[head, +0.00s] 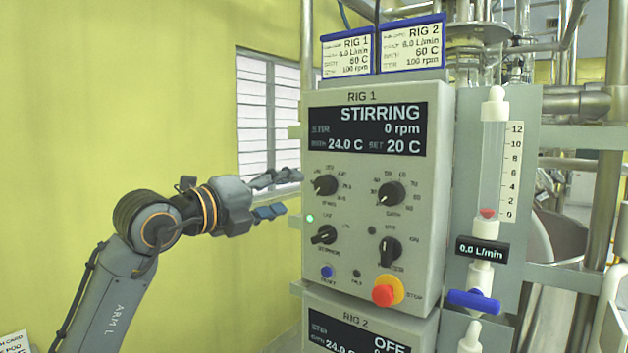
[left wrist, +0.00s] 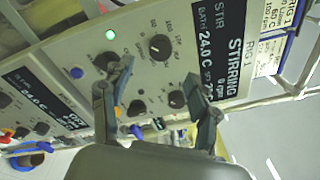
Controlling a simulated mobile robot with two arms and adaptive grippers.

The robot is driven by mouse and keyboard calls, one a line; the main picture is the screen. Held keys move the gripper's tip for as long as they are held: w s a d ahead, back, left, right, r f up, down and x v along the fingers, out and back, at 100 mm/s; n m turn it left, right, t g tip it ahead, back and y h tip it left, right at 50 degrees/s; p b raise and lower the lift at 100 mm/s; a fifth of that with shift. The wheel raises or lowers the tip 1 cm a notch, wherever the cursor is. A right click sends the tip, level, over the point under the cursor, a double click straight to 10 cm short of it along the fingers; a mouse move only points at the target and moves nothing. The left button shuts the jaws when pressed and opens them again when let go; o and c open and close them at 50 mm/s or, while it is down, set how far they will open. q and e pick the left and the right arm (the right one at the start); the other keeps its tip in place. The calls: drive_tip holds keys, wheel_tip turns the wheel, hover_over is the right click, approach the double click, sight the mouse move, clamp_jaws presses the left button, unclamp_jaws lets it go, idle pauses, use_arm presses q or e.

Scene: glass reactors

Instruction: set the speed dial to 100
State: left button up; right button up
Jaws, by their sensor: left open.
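The speed dial (head: 326,185) is the black knob at the upper left of the grey RIG 1 panel (head: 345,270). Its white pointer mark is too small in the head view to read a setting. It also shows in the left wrist view (left wrist: 160,47). The RIG 1 display (head: 368,129) reads STIRRING, 0 rpm, 24.0 C, set 20 C. My left gripper (head: 275,195) is open and empty, left of the panel and apart from the dial. In the left wrist view its two fingers (left wrist: 168,92) are spread before the panel. My right gripper is out of view.
Close to the dial are the bath knob (head: 391,193), the stirrer knob (head: 323,234), the heater knob (head: 391,252) and a red stop button (head: 388,290). Rig cards (head: 347,52) sit above. A flow tube (head: 492,170) stands right.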

sight(320, 187)
use_arm(q)
drive_tip(key=p+x, duration=0.3)
drive_tip(key=x, duration=0.5)
drive_tip(key=shift+s+r, duration=0.1)
drive_tip(key=shift+w+d, duration=0.35)
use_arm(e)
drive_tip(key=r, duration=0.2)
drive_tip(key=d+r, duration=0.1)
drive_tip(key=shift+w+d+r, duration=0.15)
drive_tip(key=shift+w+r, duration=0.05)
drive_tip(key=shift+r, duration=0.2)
use_arm(q)
drive_tip(key=c, duration=1.2)
drive_tip(key=shift+o, duration=0.2)
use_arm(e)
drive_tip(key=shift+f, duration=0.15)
